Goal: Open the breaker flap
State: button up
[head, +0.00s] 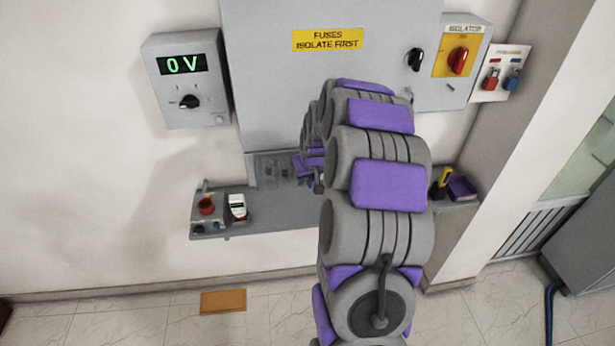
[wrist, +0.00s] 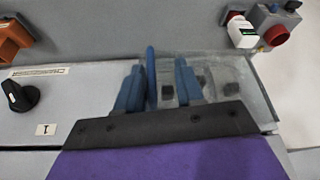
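The breaker flap (wrist: 226,68) is a clear, see-through cover on the grey panel, with dark breaker switches showing beneath it. In the head view the flap (head: 268,172) is at the panel's lower edge, partly hidden by my arm. My gripper (wrist: 165,78) has blue fingers that stand apart over the left part of the flap in the wrist view. A thin upright blue piece shows between them; I cannot tell whether it belongs to the gripper. Nothing is clearly held, and I cannot tell whether the fingers touch the flap. The flap looks closed.
A black knob (wrist: 20,96) and an orange part (wrist: 14,40) sit left in the wrist view. A red button (head: 206,206) and white device (head: 237,207) are on the shelf (head: 270,215). A voltage box (head: 187,80) and isolator (head: 457,61) flank the cabinet (head: 270,90).

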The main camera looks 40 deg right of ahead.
jog(key=shift+d+f, duration=0.2)
jog(key=shift+d, duration=0.55)
jog(key=c, duration=0.4)
jog(key=shift+d, duration=0.1)
jog(key=shift+c, duration=0.7)
grip_shut()
jog(key=shift+a+r, duration=0.1)
jog(key=shift+a, duration=0.3)
jog(key=shift+w+d, duration=0.1)
jog(key=shift+d, duration=0.1)
jog(key=shift+a, duration=0.1)
